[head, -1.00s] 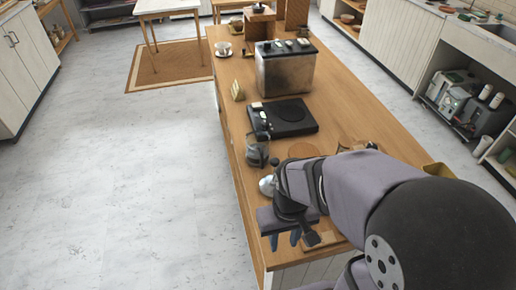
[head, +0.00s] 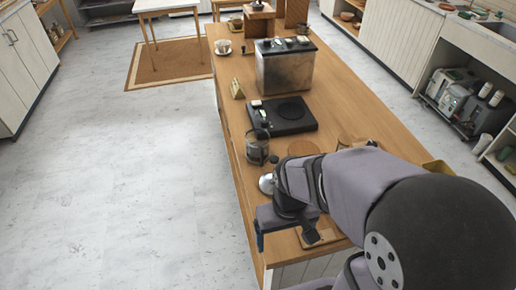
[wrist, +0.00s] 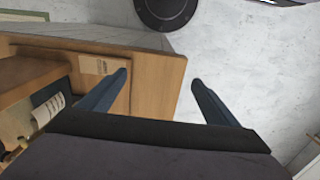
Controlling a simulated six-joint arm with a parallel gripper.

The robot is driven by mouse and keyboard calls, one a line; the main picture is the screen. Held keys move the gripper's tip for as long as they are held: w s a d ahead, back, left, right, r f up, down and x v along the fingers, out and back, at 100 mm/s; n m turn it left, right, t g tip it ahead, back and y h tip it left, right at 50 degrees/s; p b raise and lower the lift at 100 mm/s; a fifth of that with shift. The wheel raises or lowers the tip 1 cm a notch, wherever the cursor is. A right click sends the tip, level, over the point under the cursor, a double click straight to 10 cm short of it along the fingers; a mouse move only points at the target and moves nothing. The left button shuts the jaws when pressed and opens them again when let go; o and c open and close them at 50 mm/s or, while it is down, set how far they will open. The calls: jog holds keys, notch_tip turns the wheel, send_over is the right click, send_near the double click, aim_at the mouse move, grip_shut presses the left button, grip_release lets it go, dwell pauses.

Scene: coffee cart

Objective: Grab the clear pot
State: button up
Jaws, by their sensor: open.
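The clear pot (head: 257,148) is a glass pot with a dark lid. It stands upright near the left edge of the wooden counter in the head view. My gripper (head: 260,243) is at the near left corner of the counter, nearer the camera than the pot and apart from it. In the wrist view my gripper (wrist: 158,80) shows two blue fingers spread wide with nothing between them. The pot does not show in the wrist view.
A black hot plate (head: 283,115) and a metal machine (head: 284,70) stand farther along the wooden counter (head: 345,100). A round wooden mat (head: 303,147) lies right of the pot. A small board (head: 322,238) lies by my gripper. Open floor (head: 130,190) lies to the left.

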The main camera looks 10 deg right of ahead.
jog(key=w+a+t+y+b, duration=0.1)
jog(key=w+a+t, duration=0.15)
jog(key=w, duration=0.45)
jog(key=w+a+t+y+b, duration=0.15)
jog(key=w+a, duration=0.25)
jog(key=w, duration=0.4)
jog(key=w+a+r+m+t+h+b, duration=0.1)
jog(key=w+r+m+t+h, duration=0.25)
jog(key=w, duration=0.65)
jog(key=w+a+r+m+t+h+b, duration=0.1)
jog(key=w+a+r+t+h, duration=0.2)
jog(key=w+t, duration=0.5)
jog(key=m+g+h+b, duration=0.1)
jog(key=m+g+h, duration=0.35)
jog(key=h, duration=0.45)
send_near(264, 128)
jog(key=shift+m+t, duration=0.3)
jog(key=shift+t, duration=0.2)
jog(key=shift+f+p+x, duration=0.1)
jog(key=shift+p+x, duration=1.1)
jog(key=shift+x, duration=1.2)
jog(key=shift+f+p+x, duration=0.15)
jog(key=shift+p+x, duration=1.05)
jog(key=shift+x, duration=1.2)
jog(key=shift+s+d, duration=0.15)
